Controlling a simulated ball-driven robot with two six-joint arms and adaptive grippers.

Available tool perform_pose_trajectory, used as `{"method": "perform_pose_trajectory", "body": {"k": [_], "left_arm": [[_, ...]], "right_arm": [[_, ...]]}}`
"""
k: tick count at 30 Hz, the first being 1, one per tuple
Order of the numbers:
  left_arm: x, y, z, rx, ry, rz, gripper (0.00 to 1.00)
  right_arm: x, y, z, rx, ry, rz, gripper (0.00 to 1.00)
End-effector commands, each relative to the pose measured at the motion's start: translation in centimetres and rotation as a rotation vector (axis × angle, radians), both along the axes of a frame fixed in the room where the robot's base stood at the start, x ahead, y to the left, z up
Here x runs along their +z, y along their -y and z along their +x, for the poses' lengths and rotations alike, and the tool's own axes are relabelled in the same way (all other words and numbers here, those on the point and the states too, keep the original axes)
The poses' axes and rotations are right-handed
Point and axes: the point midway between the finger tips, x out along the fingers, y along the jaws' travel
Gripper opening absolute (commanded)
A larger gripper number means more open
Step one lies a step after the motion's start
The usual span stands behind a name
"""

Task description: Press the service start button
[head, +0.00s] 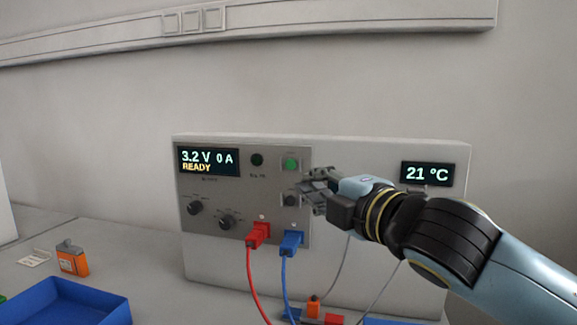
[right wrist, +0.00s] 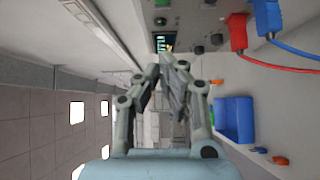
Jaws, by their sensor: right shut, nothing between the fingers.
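The cycler's grey control panel (head: 245,190) stands upright at the back of the bench. A green button (head: 291,164) sits at its upper right, with a dark round button (head: 290,200) below it; their labels are too small to read. My right gripper (head: 312,187) is shut and empty, at the panel's right edge, just right of the two buttons. I cannot tell whether it touches the panel. In the right wrist view the shut fingers (right wrist: 170,65) point toward the panel. My left gripper is not in view.
The panel display (head: 208,162) reads 3.2 V, 0 A, READY. A red plug (head: 258,235) and a blue plug (head: 291,242) with hanging cables are below the buttons. A second display (head: 430,174) reads 21 °C. A blue tray (head: 70,302) and an orange battery (head: 72,260) are at left.

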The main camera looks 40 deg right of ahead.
Motion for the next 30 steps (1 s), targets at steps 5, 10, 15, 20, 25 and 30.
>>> {"method": "perform_pose_trajectory", "body": {"k": [5, 10, 15, 20, 25, 30], "left_arm": [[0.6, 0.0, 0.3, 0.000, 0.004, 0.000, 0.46], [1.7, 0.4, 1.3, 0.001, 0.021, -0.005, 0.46], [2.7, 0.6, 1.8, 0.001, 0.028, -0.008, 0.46], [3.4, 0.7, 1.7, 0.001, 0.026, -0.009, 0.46], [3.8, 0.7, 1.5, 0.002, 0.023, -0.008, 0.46], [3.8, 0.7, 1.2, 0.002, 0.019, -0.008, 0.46]], "right_arm": [[0.2, 0.2, 1.8, -0.002, 0.002, 0.004, 0.00], [0.4, 0.4, 5.3, -0.002, 0.003, 0.007, 0.00], [0.3, 0.7, 8.9, -0.002, 0.001, 0.005, 0.00], [0.3, 2.1, 11.1, 0.000, 0.000, -0.004, 0.00], [0.1, 3.4, 12.1, 0.001, 0.000, -0.002, 0.00], [0.0, 3.8, 12.5, 0.001, -0.001, 0.000, 0.00]]}}
